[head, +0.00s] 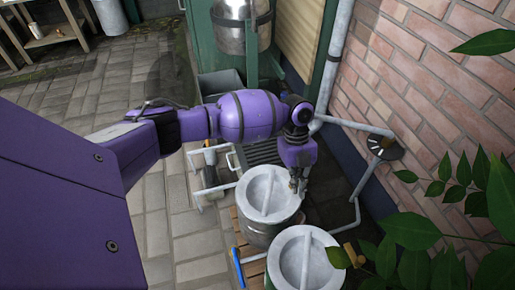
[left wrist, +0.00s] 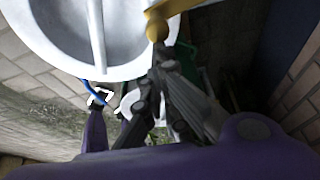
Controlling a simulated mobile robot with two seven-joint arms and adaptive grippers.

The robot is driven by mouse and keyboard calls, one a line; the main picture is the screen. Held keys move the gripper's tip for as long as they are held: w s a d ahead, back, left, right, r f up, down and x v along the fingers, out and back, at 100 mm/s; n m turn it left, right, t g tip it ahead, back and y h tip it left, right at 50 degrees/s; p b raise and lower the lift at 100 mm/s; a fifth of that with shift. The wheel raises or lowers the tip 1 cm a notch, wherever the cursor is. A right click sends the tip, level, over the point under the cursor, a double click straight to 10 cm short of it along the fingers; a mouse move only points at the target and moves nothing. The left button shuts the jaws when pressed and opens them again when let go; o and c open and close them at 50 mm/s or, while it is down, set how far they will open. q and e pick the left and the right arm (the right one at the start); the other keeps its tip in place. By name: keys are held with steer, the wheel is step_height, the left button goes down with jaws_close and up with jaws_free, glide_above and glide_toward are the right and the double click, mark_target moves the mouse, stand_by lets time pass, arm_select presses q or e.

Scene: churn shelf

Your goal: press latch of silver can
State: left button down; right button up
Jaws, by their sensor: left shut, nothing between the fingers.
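A silver can (head: 268,198) with a pale round lid and a raised bar across it stands upright on wooden slats. In the left wrist view its lid (left wrist: 65,40) fills the upper left. A brass-yellow latch (left wrist: 157,27) with a rounded end sticks out at the lid's edge. My left gripper (head: 298,184) is shut and empty, pointing down at the can's right rim. In the left wrist view its fingertips (left wrist: 160,52) are at the latch's rounded end; I cannot tell if they touch.
A second lidded can (head: 304,262) stands in front, with a brass latch (head: 352,256) on its right. A brick wall (head: 440,80), pipes (head: 338,60) and leaves (head: 410,230) bound the right. A large metal churn (head: 240,28) is behind. Paving at left is open.

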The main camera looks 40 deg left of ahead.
arm_select(q)
steer(key=shift+w+a+r, duration=0.15)
steer(key=shift+a, duration=0.35)
arm_select(e)
steer(key=shift+w, duration=0.1)
stand_by(0.4)
